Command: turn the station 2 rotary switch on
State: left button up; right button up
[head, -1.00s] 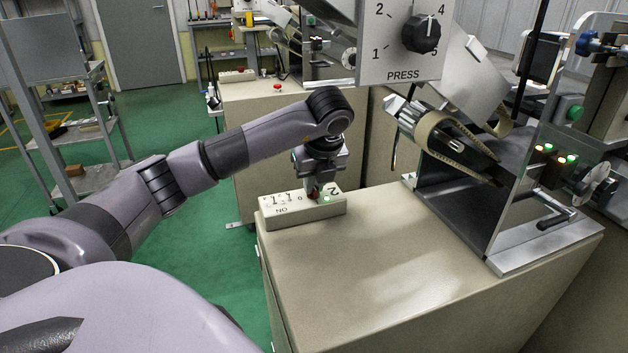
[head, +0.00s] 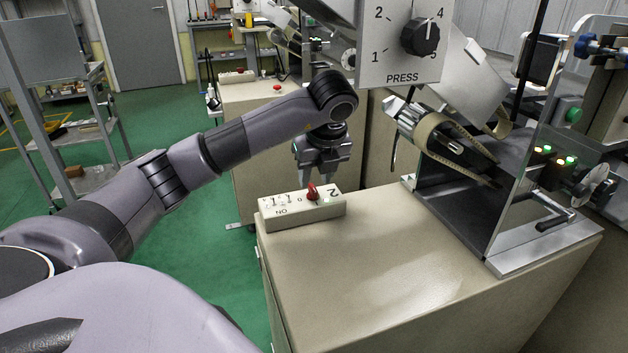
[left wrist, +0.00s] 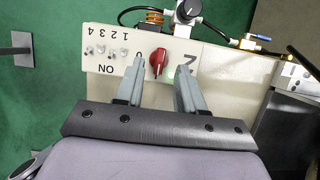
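The red rotary switch (head: 313,192) sits on a beige switch box (head: 325,212) marked 2, at the back left of the cabinet top. A green light glows on the box beside the knob. In the left wrist view the red knob (left wrist: 159,62) has its white pointer mark towards the lower end, near the gripper. My left gripper (head: 319,172) is above the box, apart from the knob. In the left wrist view its two fingers (left wrist: 160,75) are spread, one to each side of the knob, with nothing between them. My right gripper is not in view.
The bare cabinet top (head: 390,260) is free in front of the box. A wrapper machine (head: 470,190) with a tan belt stands to the right. A PRESS dial panel (head: 405,50) hangs above. Toggle switches (left wrist: 105,52) sit left of the knob.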

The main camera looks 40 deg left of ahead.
pick_arm(q)
jog(key=p+v, duration=0.1)
jog(key=v, duration=0.3)
dwell(0.6)
